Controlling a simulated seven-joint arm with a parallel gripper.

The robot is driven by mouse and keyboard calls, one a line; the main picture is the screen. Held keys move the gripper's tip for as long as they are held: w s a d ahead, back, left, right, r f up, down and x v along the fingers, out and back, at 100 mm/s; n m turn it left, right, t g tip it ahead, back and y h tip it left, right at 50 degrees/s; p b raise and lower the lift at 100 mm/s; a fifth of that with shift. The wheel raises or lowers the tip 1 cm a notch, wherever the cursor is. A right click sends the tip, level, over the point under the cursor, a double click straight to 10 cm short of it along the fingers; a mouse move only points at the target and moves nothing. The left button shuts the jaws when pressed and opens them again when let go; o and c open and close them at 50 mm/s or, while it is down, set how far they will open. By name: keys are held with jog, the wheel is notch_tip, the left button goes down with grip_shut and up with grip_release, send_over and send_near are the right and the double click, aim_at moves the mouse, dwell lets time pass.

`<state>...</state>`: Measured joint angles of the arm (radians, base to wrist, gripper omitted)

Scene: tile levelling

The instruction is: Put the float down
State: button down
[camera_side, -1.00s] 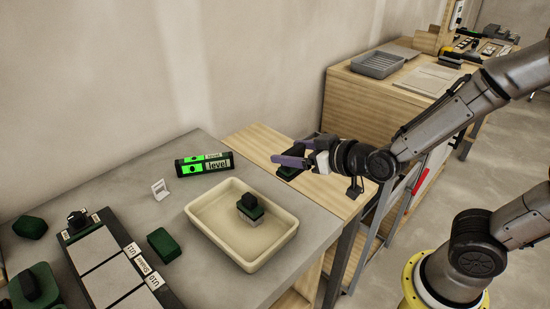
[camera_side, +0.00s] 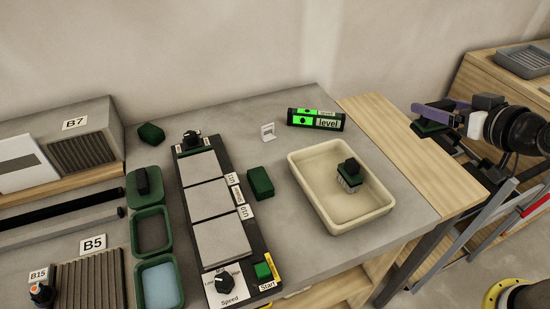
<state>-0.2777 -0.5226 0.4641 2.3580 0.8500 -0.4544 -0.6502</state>
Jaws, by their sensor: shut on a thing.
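My gripper (camera_side: 428,116), with purple fingers, is at the right of the view and shut on a dark green, flat piece (camera_side: 432,129) that looks like the float. The fingers and wrist partly hide it. It is at the far right edge of the pale wooden board (camera_side: 395,140); I cannot tell whether it touches the board. A similar black-topped green block with a light grey base (camera_side: 350,176) stands in the cream tray (camera_side: 303,190).
The grey bench holds a tile rig (camera_side: 211,200) with three tiles, a green level display (camera_side: 316,119), a small white card (camera_side: 268,132) and green blocks (camera_side: 260,182). Green tubs (camera_side: 151,231) stand left of the rig. The wooden board's near part is clear.

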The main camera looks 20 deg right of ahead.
jog(key=w+a+r, duration=0.2)
jog(key=w+a, duration=0.7)
jog(key=a+f+n+y, duration=0.1)
jog(key=a+f, duration=0.2)
jog(key=a, duration=0.5)
jog(key=a+f, duration=0.3)
jog(key=a, duration=0.4)
jog(key=w+a+f, duration=0.2)
jog(key=w+f, duration=0.1)
jog(key=w, duration=0.1)
jog(key=w+a+f, duration=0.3)
jog(key=w, duration=0.1)
jog(key=w+a+f, duration=0.2)
jog(key=w+f, duration=0.2)
jog(key=shift+w+a, duration=0.2)
jog(key=shift+w, duration=0.1)
jog(key=shift+f, duration=1.55)
jog(key=shift+f, duration=0.1)
